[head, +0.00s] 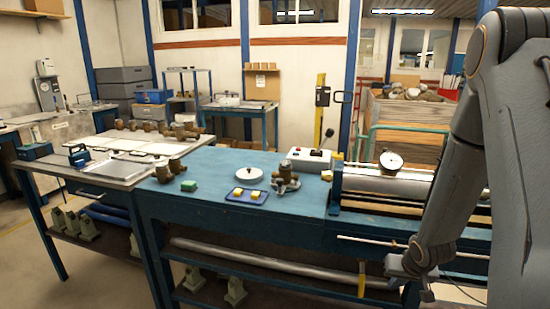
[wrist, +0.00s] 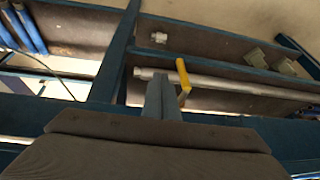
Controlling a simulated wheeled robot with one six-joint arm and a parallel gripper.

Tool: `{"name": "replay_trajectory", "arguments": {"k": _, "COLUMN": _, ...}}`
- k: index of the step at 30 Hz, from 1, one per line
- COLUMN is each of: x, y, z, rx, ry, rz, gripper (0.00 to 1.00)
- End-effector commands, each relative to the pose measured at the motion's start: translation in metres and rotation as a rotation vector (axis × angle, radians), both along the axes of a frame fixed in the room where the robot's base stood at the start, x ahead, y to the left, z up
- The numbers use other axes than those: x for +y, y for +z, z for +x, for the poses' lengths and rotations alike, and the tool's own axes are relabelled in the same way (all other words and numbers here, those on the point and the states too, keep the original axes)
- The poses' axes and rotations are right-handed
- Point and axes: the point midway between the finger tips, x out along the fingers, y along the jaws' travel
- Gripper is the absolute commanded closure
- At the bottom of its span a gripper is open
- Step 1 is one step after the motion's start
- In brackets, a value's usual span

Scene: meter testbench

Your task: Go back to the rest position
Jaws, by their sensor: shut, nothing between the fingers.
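My gripper (wrist: 162,82) is shut and empty in the wrist view, its two grey fingers together. In the head view my arm hangs down at the right, and its end (head: 405,266) is low, in front of the bench's front edge. The rear of the arm's end is partly hidden by its own links. A yellow valve handle (wrist: 183,76) shows just beside the fingertips in the wrist view; I cannot tell whether they touch. The same yellow handle (head: 361,279) hangs below the bench edge in the head view.
A long grey pipe (head: 260,260) lies on the shelf below. Floor at the left front is clear.

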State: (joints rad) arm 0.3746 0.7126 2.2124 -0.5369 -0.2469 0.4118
Motion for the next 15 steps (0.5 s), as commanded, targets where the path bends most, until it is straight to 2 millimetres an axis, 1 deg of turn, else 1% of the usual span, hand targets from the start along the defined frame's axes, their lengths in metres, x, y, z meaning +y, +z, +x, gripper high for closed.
{"name": "replay_trajectory", "arguments": {"k": 1, "x": 0.012, "y": 0.020, "z": -0.005, "rx": 0.020, "ry": 0.016, "rz": -0.022, "gripper": 1.00}}
{"name": "replay_trajectory", "arguments": {"k": 3, "x": 0.027, "y": 0.042, "z": -0.016, "rx": 0.058, "ry": 0.031, "rz": -0.046, "gripper": 1.00}}
{"name": "replay_trajectory", "arguments": {"k": 5, "x": 0.041, "y": 0.059, "z": -0.029, "rx": 0.092, "ry": 0.048, "rz": -0.062, "gripper": 1.00}}
{"name": "replay_trajectory", "arguments": {"k": 6, "x": 0.050, "y": 0.070, "z": -0.038, "rx": 0.114, "ry": 0.058, "rz": -0.069, "gripper": 1.00}}
{"name": "replay_trajectory", "arguments": {"k": 8, "x": 0.065, "y": 0.086, "z": -0.053, "rx": 0.148, "ry": 0.075, "rz": -0.077, "gripper": 1.00}}
{"name": "replay_trajectory", "arguments": {"k": 11, "x": 0.091, "y": 0.111, "z": -0.082, "rx": 0.205, "ry": 0.109, "rz": -0.081, "gripper": 1.00}}
{"name": "replay_trajectory", "arguments": {"k": 12, "x": 0.102, "y": 0.120, "z": -0.094, "rx": 0.226, "ry": 0.123, "rz": -0.079, "gripper": 1.00}}
{"name": "replay_trajectory", "arguments": {"k": 15, "x": 0.127, "y": 0.139, "z": -0.125, "rx": 0.278, "ry": 0.159, "rz": -0.067, "gripper": 1.00}}
